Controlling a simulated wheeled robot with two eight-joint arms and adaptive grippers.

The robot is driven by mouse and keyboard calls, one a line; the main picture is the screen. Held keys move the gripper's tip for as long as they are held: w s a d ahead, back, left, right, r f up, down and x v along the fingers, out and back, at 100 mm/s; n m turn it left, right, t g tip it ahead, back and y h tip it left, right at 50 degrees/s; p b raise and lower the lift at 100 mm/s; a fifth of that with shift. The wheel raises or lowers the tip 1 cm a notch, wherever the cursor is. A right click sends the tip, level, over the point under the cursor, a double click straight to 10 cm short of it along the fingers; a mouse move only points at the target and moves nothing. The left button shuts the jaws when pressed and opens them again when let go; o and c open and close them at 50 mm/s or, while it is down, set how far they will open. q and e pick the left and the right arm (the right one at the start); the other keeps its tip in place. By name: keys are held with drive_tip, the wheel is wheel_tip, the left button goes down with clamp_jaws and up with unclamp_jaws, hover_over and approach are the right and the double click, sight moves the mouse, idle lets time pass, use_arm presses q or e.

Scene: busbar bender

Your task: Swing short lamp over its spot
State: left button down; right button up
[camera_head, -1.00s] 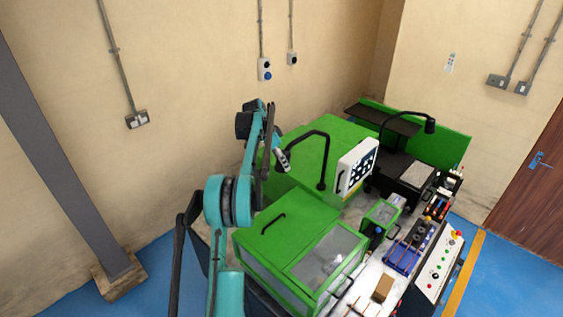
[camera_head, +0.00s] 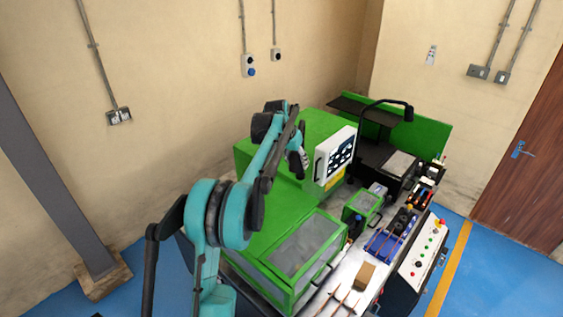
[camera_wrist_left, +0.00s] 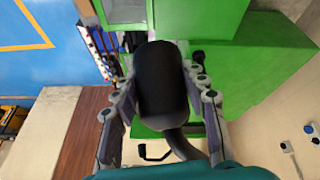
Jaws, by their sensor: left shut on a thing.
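My left gripper (camera_head: 302,163) is at the end of the teal arm, over the green machine and close to the left side of the white panel. In the left wrist view its fingers (camera_wrist_left: 162,92) are closed around the short lamp's black, rounded head (camera_wrist_left: 162,82). The lamp's dark curved neck (camera_wrist_left: 181,145) runs down from the head, toward the bottom of that view. In the head view the arm and gripper hide most of this lamp. My right gripper is in neither view.
A second black lamp (camera_head: 387,101) arches over the back right. The green clear-topped cover (camera_head: 305,245) and a control box (camera_head: 426,252) are nearer. Open blue floor lies at right.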

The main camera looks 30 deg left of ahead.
use_arm(q)
drive_tip(key=shift+w+d, duration=0.35)
drive_tip(key=shift+d, duration=0.4)
drive_tip(key=shift+w+d, duration=0.45)
drive_tip(key=shift+d, duration=0.4)
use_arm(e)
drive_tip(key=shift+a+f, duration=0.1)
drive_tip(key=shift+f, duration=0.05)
use_arm(q)
drive_tip(key=c, duration=0.9)
unclamp_jaws()
drive_tip(key=shift+o, duration=0.2)
drive_tip(key=shift+s, duration=0.1)
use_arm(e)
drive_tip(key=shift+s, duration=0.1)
use_arm(q)
drive_tip(key=shift+r, duration=0.1)
drive_tip(key=v, duration=1.2)
drive_tip(key=shift+s+a, duration=0.15)
drive_tip(key=shift+a, duration=0.05)
